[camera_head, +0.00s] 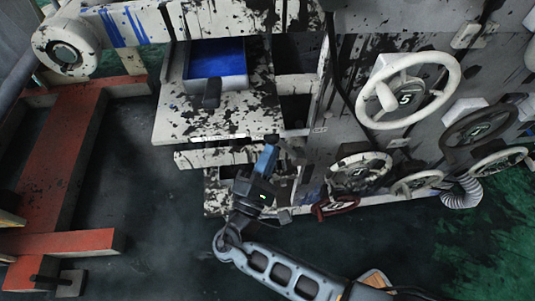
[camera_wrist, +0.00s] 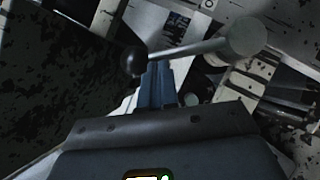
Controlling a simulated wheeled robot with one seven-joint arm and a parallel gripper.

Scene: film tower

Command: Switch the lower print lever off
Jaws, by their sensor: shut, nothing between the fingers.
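A lever with a pale rod (camera_wrist: 190,50), a dark ball knob (camera_wrist: 133,61) at its left end and a round grey pivot (camera_wrist: 247,37) at its right shows in the wrist view. I take it for the print lever. My gripper (camera_wrist: 156,72) has its blue fingers together, with the tips close beside the knob. I cannot tell whether they touch it. In the head view my gripper (camera_head: 266,158) is at the lower front of the paint-spattered machine (camera_head: 225,122). The lever is hard to make out there.
A blue-lined tray (camera_head: 217,62) with a dark handle sits above my gripper. Several handwheels, one large and marked 5 (camera_head: 408,92), stand to the right, with a ribbed hose (camera_head: 460,193). A rusty red frame (camera_head: 62,170) stands at left. Dark floor (camera_head: 145,225) between is clear.

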